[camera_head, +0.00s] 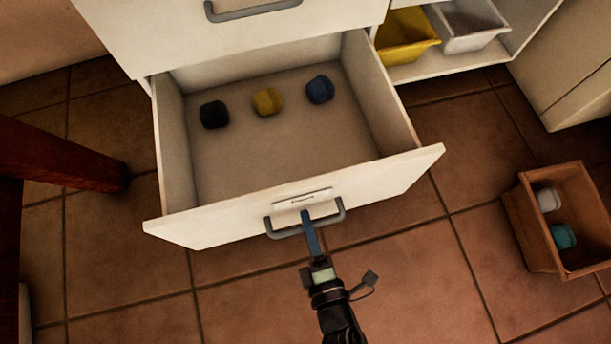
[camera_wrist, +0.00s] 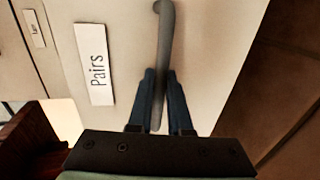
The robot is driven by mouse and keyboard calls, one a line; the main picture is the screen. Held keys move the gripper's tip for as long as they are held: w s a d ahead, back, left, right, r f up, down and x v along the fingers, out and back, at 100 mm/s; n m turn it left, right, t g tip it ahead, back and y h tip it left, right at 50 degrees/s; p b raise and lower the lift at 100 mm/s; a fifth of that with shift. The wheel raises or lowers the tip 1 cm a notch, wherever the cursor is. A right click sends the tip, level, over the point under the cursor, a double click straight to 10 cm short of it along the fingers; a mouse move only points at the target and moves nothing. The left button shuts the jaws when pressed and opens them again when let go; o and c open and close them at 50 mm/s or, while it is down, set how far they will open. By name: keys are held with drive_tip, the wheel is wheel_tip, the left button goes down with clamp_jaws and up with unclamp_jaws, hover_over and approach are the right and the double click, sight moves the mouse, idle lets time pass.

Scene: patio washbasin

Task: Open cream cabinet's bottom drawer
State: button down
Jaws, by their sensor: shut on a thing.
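The cream cabinet's bottom drawer (camera_head: 290,204) is pulled well out, and its inside shows from above. Three rolled bundles lie toward the back of it: a black one (camera_head: 214,114), a yellow one (camera_head: 267,101) and a blue one (camera_head: 320,89). My gripper (camera_head: 306,222) is shut on the grey bar handle (camera_head: 339,212) at the middle of the drawer front. In the wrist view the blue fingers (camera_wrist: 159,85) lie on either side of the handle (camera_wrist: 166,35), beside a label (camera_wrist: 94,64) reading "Pairs".
A closed drawer (camera_head: 150,30) with a grey handle is above. Yellow (camera_head: 408,32) and white (camera_head: 466,22) bins sit on a shelf at the upper right. A brown box (camera_head: 533,226) holding two bundles stands on the floor at right. A dark red wooden leg (camera_head: 70,160) is at left. Tiled floor in front is clear.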

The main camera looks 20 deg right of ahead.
drive_tip(key=c, duration=0.8)
unclamp_jaws()
drive_tip(key=shift+c, duration=0.2)
drive_tip(key=p+v, duration=0.5)
drive_tip(key=v, duration=0.8)
drive_tip(key=shift+s, duration=0.1)
